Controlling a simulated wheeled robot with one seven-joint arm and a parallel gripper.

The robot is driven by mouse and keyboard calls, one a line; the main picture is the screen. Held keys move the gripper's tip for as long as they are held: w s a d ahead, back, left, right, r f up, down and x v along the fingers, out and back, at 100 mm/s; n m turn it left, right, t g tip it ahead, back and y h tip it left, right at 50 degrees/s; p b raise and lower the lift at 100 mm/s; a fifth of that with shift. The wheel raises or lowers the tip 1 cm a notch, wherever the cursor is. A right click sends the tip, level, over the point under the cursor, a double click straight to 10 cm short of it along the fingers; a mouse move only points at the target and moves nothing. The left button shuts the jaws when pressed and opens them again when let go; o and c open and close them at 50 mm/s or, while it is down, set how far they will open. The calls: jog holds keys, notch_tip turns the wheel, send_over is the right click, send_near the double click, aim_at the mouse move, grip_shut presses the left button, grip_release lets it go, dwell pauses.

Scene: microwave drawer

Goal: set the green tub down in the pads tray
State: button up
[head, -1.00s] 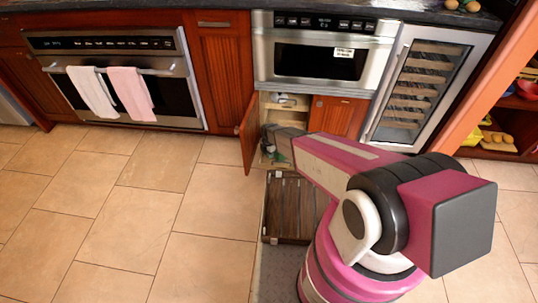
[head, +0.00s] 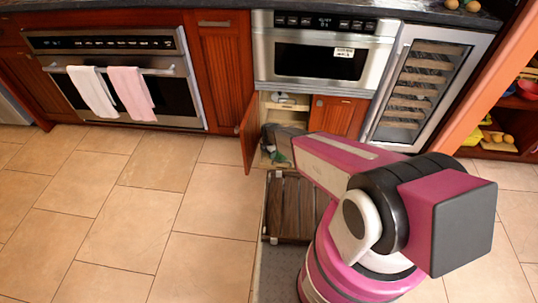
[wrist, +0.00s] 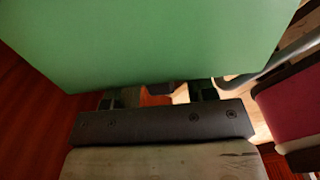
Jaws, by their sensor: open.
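The green tub (wrist: 150,40) fills the upper part of the wrist view, very close to the camera. In the head view only a small green patch (head: 279,157) shows low at the open cabinet, beside my wrist. My gripper (wrist: 160,97) is open, with its fingertips partly hidden behind the tub's lower edge in the wrist view. I cannot tell whether the fingers touch the tub or what lies under it. I cannot pick out the pads tray for certain in either view.
A cabinet door (head: 249,132) stands open left of my wrist, under the microwave (head: 320,55). A small white item (head: 285,99) is inside the cabinet. A dark slatted wooden piece (head: 289,207) lies below my arm. The tiled floor (head: 130,200) to the left is clear.

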notch_tip(320, 180, up, 11)
jog(key=s+d+r+m, duration=0.4)
jog(key=d+r+m, duration=0.4)
jog(key=d+m, duration=0.1)
jog(key=s+d+r+m, duration=0.5)
jog(key=d+r+m, duration=0.3)
jog(key=r, duration=0.1)
jog(key=s+d+r+m, duration=0.5)
jog(key=d+r+m, duration=0.4)
jog(key=shift+d+r+m, duration=0.2)
jog(key=shift+d+m, duration=0.1)
jog(key=shift+d, duration=0.05)
